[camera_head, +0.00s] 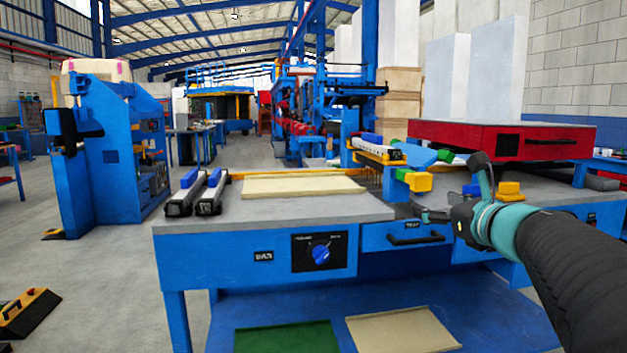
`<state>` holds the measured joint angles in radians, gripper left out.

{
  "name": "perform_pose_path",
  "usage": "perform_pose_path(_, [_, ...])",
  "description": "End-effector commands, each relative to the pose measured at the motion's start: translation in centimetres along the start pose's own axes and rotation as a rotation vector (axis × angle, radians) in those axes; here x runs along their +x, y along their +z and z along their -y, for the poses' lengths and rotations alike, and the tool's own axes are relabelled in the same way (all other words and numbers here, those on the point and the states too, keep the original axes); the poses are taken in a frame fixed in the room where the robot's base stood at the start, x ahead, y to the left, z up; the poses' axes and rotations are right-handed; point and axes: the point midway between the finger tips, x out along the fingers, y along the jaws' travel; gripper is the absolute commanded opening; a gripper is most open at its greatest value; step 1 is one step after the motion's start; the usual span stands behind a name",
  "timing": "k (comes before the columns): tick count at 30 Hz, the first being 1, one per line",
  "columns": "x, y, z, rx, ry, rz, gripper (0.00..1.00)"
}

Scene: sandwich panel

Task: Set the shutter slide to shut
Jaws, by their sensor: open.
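Two dark rails with blue sliding blocks lie side by side on the left of the grey bench top: a left slide (186,193) and a right slide (212,194). Both blue blocks sit toward the far ends. Each has a small label on its near end, too small to read, so I cannot tell which is the shutter slide. My gripper (453,188) is at the right, over the bench's front edge, with its dark fingers spread apart. It is empty and well to the right of both slides.
A cream board (302,186) lies right of the slides. A blue knob (320,253) and a drawer handle (416,239) are on the bench front. Yellow and blue blocks (414,180) stand near my gripper. A red box (500,142) is behind it. The left floor is mostly open.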

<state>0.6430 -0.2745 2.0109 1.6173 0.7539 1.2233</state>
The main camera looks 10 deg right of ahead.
Motion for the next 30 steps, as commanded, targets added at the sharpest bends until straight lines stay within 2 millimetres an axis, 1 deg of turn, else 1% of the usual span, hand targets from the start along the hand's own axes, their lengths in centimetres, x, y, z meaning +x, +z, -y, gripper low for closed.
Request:
perform_pose_path(1, [0.0,0.3,1.6,0.068,-0.034,0.024,0.71])
perform_pose_path(3, [-0.1,0.7,3.1,0.140,-0.065,0.053,0.71])
perform_pose_path(6, [0.0,1.1,4.2,0.195,-0.086,0.077,0.71])
perform_pose_path(8, [0.3,1.2,4.4,0.207,-0.088,0.081,0.71])
perform_pose_path(11, [1.4,1.3,4.5,0.209,-0.088,0.082,0.71])
perform_pose_path(24, [9.3,1.8,5.2,0.206,-0.086,0.080,0.71])
perform_pose_path(30, [12.1,2.1,5.5,0.205,-0.087,0.080,0.71])
